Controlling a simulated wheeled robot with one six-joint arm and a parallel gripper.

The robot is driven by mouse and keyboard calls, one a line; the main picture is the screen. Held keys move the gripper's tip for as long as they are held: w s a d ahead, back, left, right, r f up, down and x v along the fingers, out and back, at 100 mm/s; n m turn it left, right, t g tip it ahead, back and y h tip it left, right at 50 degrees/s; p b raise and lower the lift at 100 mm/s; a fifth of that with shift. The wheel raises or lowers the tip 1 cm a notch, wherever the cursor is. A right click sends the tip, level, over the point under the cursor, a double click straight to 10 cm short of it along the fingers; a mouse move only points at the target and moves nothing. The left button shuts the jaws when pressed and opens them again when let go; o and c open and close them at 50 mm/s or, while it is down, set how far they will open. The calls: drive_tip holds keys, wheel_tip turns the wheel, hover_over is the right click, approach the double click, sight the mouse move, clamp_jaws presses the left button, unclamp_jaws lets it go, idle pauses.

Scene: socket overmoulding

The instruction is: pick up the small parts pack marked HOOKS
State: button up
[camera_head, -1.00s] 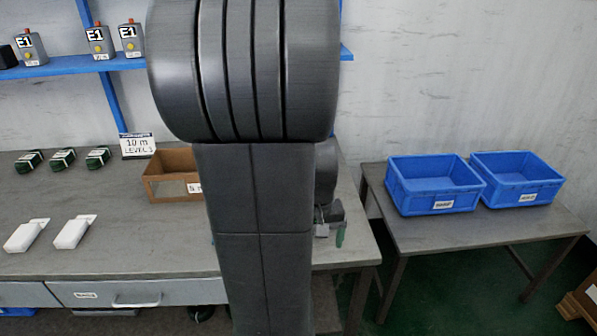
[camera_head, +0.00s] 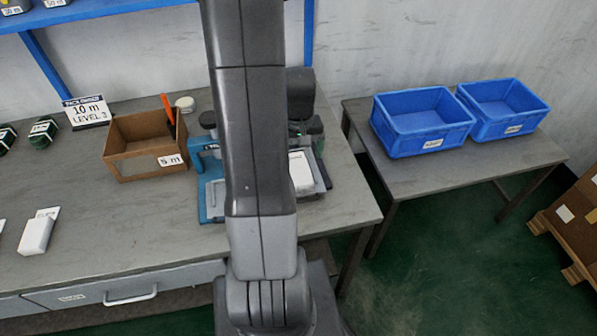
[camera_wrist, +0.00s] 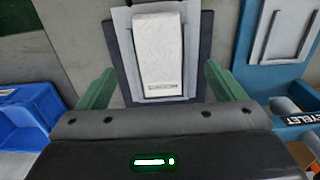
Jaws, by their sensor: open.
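A white pack (camera_wrist: 158,45) with a small label lies on a grey plate in a dark tray (camera_wrist: 204,30) in the wrist view. The label is too small to read, so I cannot tell whether it says HOOKS. A white pack also shows on a holder right of my arm in the head view (camera_head: 300,170). My gripper (camera_wrist: 160,78) is open, with one green finger on each side of the pack's near end. The fingers look apart from the pack. Another white pack (camera_head: 36,233) lies at the left of the bench in the head view, its label unreadable.
A blue fixture (camera_wrist: 268,68) with an empty grey plate (camera_wrist: 287,35) stands right of the tray. A cardboard box (camera_head: 125,170) marked 5 m sits on the bench (camera_head: 110,225). Blue crates (camera_head: 425,142) stand on the right table. My arm hides part of the bench.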

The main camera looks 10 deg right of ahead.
sight(299, 171)
drive_tip(key=shift+w+d+f+p, duration=0.1)
drive_tip(key=shift+w+f+p, duration=0.1)
drive_tip(key=shift+f, duration=1.55)
drive_tip(key=shift+w+f+p, duration=0.1)
drive_tip(key=shift+f+p, duration=0.05)
drive_tip(key=shift+f, duration=1.6)
drive_tip(key=shift+c, duration=0.4)
drive_tip(key=c, duration=1.1)
